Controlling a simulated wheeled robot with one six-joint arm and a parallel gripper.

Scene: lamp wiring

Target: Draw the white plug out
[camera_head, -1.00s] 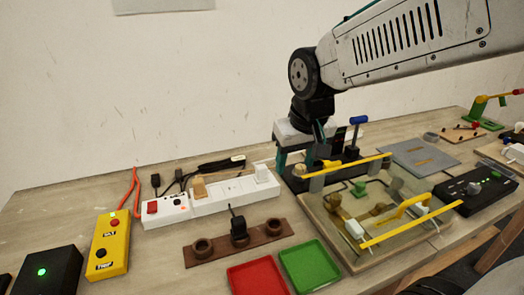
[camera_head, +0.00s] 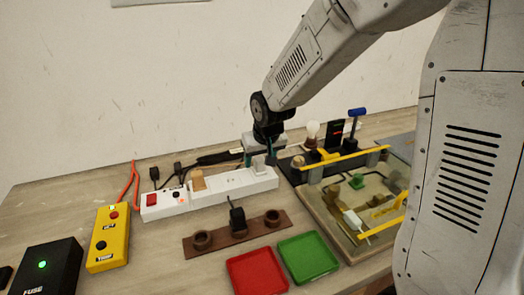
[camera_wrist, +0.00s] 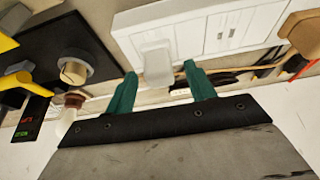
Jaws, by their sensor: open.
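The white plug (camera_head: 259,164) sits in the right end of the white power strip (camera_head: 228,185). In the wrist view the plug (camera_wrist: 157,62) shows as a pale block against the strip (camera_wrist: 190,35). My gripper (camera_head: 260,157) is at the right end of the strip, just over the plug. In the wrist view its two green fingers (camera_wrist: 160,70) are spread, one to each side of the plug, with a gap on both sides. Nothing is held. In the head view the fingers partly cover the area behind the plug.
A tan plug (camera_head: 198,181) stands in the same strip, left of some bare sockets. The strip has a red switch (camera_head: 151,200). Black cables (camera_head: 215,158) lie behind it. A black board with a bulb (camera_head: 312,130) stands close on the right. A brown holder (camera_head: 237,237) lies in front.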

